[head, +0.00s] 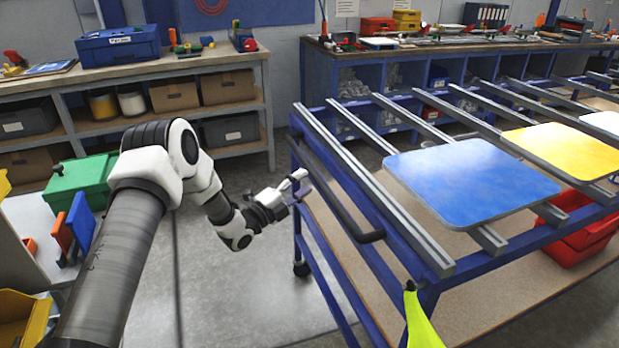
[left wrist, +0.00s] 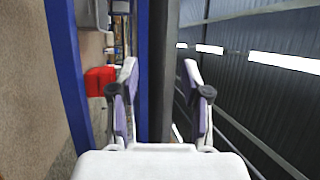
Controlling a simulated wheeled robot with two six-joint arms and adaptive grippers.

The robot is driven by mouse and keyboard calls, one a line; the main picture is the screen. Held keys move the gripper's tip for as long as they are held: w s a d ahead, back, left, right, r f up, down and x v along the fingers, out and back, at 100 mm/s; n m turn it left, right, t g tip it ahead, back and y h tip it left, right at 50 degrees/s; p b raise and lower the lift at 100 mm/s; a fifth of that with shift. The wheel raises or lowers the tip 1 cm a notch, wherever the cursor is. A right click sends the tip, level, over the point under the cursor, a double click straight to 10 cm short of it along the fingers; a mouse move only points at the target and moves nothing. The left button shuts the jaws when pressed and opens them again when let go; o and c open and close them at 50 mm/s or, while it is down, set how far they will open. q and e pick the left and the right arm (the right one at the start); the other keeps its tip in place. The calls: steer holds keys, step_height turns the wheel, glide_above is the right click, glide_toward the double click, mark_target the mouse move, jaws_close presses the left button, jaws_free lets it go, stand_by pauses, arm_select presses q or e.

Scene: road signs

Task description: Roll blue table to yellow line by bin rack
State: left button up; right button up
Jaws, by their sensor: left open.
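The blue table (head: 433,287) is a blue-framed cart with grey rails across its top, standing at the right in the head view. A dark handle bar (head: 338,196) runs along its left side. A caster (head: 301,269) shows under it. My left gripper (head: 297,184) is open beside the table's left side, close to the handle. In the left wrist view, a dark bar (left wrist: 159,75) lies between the open fingers (left wrist: 160,95) in the picture; I cannot tell whether they touch it. My right gripper is not in view. No yellow floor line shows.
A blue sign plate (head: 470,180) and a yellow one (head: 565,150) lie on the rails. A shelf bench (head: 150,75) stands at the back left, a blue workbench (head: 330,78) behind the table. Grey floor is clear left of the table.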

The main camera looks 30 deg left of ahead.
arm_select(q)
steer(key=v, duration=0.8)
steer(key=shift+s+r, duration=0.1)
steer(key=shift+s, duration=0.05)
steer(key=s+d+f+g+h+p, duration=0.1)
steer(key=s+d+f+g, duration=0.1)
steer(key=d+f, duration=0.4)
steer(key=s+d+f+g+p, duration=0.1)
steer(key=s+d+f+g, duration=0.15)
steer(key=d, duration=0.55)
steer(key=s+d+f+n+g+y+p, duration=0.1)
steer(key=s+d+f+n+g, duration=0.15)
steer(key=s+f, duration=0.25)
steer(key=s+d+f+n+g+y, duration=0.2)
steer(key=s+f+n+g, duration=0.1)
steer(key=s+f, duration=0.2)
steer(key=s+a+f+n+g+y, duration=0.2)
steer(key=s+n+g, duration=0.2)
steer(key=s+n, duration=0.4)
steer(key=s+a+f+n+g+y, duration=0.2)
steer(key=s+n+g, duration=0.3)
steer(key=s, duration=0.9)
steer(key=n, duration=0.3)
steer(key=shift+s+f+y, duration=0.2)
steer(key=shift+y, duration=0.1)
